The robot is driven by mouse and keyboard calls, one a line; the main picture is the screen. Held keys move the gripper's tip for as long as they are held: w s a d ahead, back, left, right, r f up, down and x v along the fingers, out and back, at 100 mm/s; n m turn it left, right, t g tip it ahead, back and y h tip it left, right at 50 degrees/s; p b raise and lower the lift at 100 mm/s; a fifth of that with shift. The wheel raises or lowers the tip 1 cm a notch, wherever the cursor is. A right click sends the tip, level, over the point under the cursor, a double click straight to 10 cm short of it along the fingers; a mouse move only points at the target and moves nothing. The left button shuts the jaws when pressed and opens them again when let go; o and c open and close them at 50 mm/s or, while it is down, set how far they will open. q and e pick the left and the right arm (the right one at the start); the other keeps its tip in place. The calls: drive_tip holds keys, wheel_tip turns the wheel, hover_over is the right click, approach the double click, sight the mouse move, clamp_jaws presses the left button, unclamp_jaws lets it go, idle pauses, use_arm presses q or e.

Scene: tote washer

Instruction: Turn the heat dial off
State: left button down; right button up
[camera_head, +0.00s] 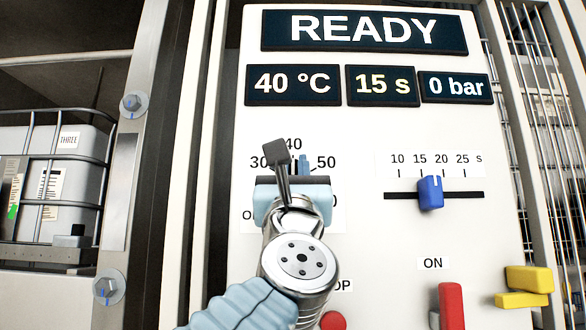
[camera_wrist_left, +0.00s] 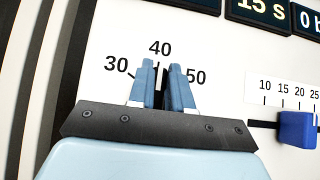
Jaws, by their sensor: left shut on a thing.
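The heat dial (camera_wrist_left: 160,78) is on the white panel, under its 40 mark and between the 30 and 50 marks. Only a narrow dark part of it shows, between my fingers in the left wrist view. My left gripper (camera_head: 300,166) is in front of the dial and shut on it; both blue fingers (camera_wrist_left: 161,82) point up toward 40 in the left wrist view. The gripper and wrist hide most of the dial in the head view. At lower left of the dial, a label starting with "O" is partly covered. My right gripper is not in view.
The displays read READY, 40 °C (camera_head: 292,84), 15 s and 0 bar. A blue slider (camera_head: 430,193) sits right of the dial. Below are a red button (camera_head: 333,321), a red lever (camera_head: 451,306) under ON, and a yellow part (camera_head: 528,279). A caged white tank (camera_head: 85,155) stands left.

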use_arm(q)
drive_tip(key=shift+n+y, duration=0.7)
drive_tip(key=n+g+y+p, duration=0.1)
drive_tip(key=n+y, duration=0.4)
drive_tip(key=shift+n, duration=0.4)
drive_tip(key=n+g+y+p, duration=0.1)
drive_tip(key=n+y, duration=0.1)
drive_tip(key=n+g+y, duration=0.2)
drive_tip(key=n, duration=0.1)
drive_tip(key=shift+a+r+y+p, duration=0.1)
drive_tip(key=shift+a+y+p, duration=0.05)
drive_tip(key=shift+y+p, duration=0.25)
drive_tip(key=shift+a+n+g+y+p, duration=0.1)
drive_tip(key=shift+n+g+y+p, duration=0.45)
drive_tip(key=shift+n, duration=0.75)
drive_tip(key=c, duration=1)
unclamp_jaws()
drive_tip(key=shift+c, duration=0.2)
drive_tip(key=shift+f, duration=0.2)
